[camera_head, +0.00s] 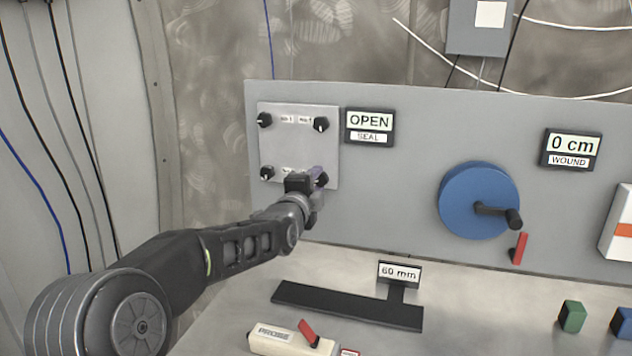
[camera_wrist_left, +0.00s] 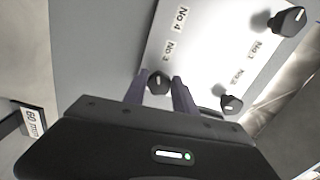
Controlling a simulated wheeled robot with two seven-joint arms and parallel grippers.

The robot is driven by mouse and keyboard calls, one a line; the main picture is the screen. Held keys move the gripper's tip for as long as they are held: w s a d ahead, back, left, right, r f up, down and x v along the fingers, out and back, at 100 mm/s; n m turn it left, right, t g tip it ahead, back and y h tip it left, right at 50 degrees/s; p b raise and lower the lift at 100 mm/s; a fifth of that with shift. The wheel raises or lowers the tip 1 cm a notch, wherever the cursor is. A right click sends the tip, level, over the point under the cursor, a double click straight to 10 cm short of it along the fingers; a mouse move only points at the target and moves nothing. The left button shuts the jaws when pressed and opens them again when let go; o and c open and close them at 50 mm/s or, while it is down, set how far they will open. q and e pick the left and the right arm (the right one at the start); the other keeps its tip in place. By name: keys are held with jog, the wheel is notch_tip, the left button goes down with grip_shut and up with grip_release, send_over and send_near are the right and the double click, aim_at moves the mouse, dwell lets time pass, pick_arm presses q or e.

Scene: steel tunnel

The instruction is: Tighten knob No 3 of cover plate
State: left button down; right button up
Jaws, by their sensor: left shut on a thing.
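The cover plate (camera_head: 296,150) is a light square on the grey panel, with a black knob near each corner. In the left wrist view, the purple-grey fingers of the gripper (camera_wrist_left: 160,88) are shut on knob No 3 (camera_wrist_left: 157,82), beside the label "No 3" (camera_wrist_left: 169,50). My right gripper is out of view.
A sign (camera_head: 369,126) reads OPEN, SEAL. Right of it are a blue crank wheel (camera_head: 470,200), a red lever (camera_head: 519,248) and a "0 cm WOUND" sign (camera_head: 571,149). A 60 mm stand (camera_head: 350,305), a probe (camera_head: 290,342) and a green block (camera_head: 572,316) are on the bench.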

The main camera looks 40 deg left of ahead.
pick_arm(q)
jog(key=shift+m, duration=1.2)
jog(key=c, duration=1)
grip_release()
jog(key=v, duration=0.7)
jog(key=shift+s+d+b, duration=0.15)
jog(key=shift+s+b, duration=0.15)
jog(key=shift+s, duration=0.1)
